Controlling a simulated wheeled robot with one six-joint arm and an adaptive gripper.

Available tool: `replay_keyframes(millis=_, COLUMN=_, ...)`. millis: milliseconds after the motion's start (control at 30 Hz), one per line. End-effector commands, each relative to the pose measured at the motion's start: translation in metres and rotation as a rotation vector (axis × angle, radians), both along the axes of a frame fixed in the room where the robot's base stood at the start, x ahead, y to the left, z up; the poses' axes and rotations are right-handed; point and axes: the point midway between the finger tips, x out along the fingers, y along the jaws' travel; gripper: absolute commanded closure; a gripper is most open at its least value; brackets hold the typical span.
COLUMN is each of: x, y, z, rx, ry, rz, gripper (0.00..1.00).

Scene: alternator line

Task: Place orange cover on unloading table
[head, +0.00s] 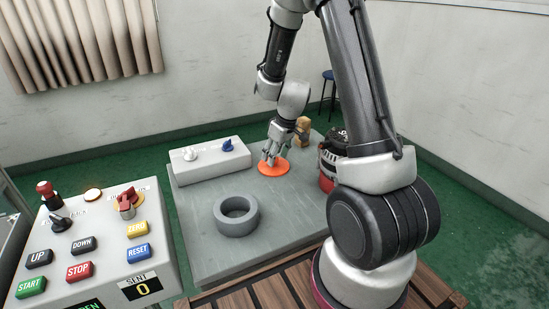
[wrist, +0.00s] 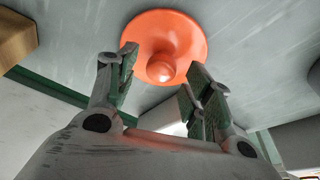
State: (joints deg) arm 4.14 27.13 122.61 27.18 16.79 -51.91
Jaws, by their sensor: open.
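The orange cover (head: 274,169) is a round disc lying on the grey table (head: 200,228), near its back part. In the wrist view the cover (wrist: 168,38) shows a rounded knob at its middle. My gripper (head: 268,160) is right over the cover, pointing down. In the wrist view its two fingers (wrist: 158,82) are spread apart, with the knob in line with the gap between them. I cannot tell whether the fingers touch the cover.
A grey ring (head: 237,215) stands at the table's front. A white box with knobs (head: 207,160) is behind it. A tan block (head: 303,130) and a black-and-red machine part (head: 343,145) are at the right. A button panel (head: 95,245) is at the left.

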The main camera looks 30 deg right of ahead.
Motion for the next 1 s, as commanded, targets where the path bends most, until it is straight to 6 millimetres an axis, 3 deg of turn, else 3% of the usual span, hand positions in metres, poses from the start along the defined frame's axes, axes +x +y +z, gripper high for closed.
replay_keyframes(millis=300, x=-0.019, y=-0.008, z=0.069, rx=-0.002, ry=-0.004, rz=0.000, gripper=0.49)
replay_keyframes(millis=567, x=-0.029, y=-0.011, z=0.100, rx=0.000, ry=-0.002, rz=-0.002, gripper=0.49)
replay_keyframes(millis=667, x=-0.040, y=-0.009, z=0.120, rx=0.003, ry=-0.009, rz=-0.016, gripper=0.49)
replay_keyframes(millis=767, x=-0.065, y=-0.003, z=0.155, rx=0.011, ry=-0.021, rz=-0.051, gripper=0.49)
replay_keyframes(millis=900, x=-0.125, y=0.004, z=0.208, rx=0.020, ry=-0.035, rz=-0.131, gripper=0.49)
replay_keyframes(millis=1000, x=-0.173, y=0.005, z=0.234, rx=0.022, ry=-0.045, rz=-0.199, gripper=0.49)
